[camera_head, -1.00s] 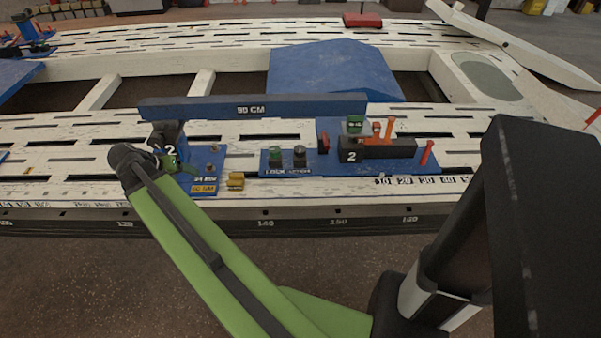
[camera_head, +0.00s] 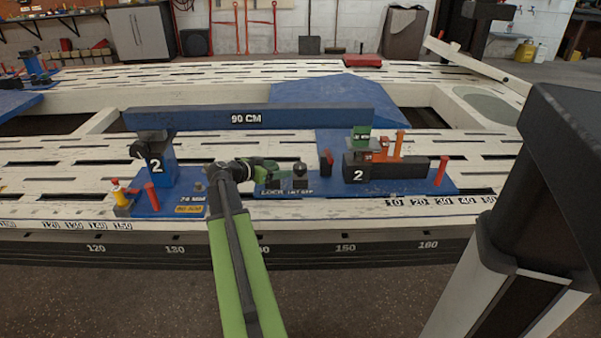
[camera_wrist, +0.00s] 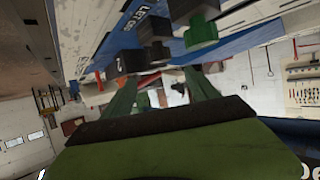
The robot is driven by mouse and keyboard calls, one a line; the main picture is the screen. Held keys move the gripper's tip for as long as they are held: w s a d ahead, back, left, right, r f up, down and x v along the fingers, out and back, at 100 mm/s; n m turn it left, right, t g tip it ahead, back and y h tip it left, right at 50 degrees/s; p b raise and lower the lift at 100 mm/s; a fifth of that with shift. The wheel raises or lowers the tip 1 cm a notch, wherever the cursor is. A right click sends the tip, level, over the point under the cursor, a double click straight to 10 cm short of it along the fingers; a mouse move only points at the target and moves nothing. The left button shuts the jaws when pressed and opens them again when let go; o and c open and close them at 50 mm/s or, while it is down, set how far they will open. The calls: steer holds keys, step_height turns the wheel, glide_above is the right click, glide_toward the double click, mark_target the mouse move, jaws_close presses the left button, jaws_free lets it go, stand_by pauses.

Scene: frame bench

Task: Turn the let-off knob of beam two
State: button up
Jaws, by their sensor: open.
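The let-off knob (camera_head: 300,172) is a small black knob on a blue plate at the front edge of the white frame, just right of the LOCK label. In the wrist view, a dark knob (camera_wrist: 154,48) stands beside the LET OFF lettering, with a green knob (camera_wrist: 200,34) to its right. My gripper (camera_head: 268,163) is open, left of the let-off knob and over the green lock knob's place, which it largely hides. In the wrist view my gripper's green fingers (camera_wrist: 160,78) are spread and empty, pointing toward the knobs. I cannot tell whether they touch anything.
Beam two (camera_head: 290,116) is a long blue bar marked 90 CM, behind the knobs. A blue stand (camera_head: 160,172) marked 2 is left of my gripper. A black block (camera_head: 400,166) marked 2, an orange part (camera_head: 390,145) and a red pin (camera_head: 441,170) stand right.

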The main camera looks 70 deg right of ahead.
mark_target(297, 167)
steer(key=b+x, duration=0.1)
steer(key=x, duration=0.3)
steer(key=b+x, duration=0.1)
steer(key=x, duration=0.3)
steer(key=b+x, duration=0.2)
steer(key=x, duration=0.2)
steer(key=shift+w+f, duration=0.2)
steer(key=shift+f, duration=0.05)
steer(key=shift+s+d+f, duration=0.1)
steer(key=shift+s+d, duration=0.2)
steer(key=shift+d, duration=0.25)
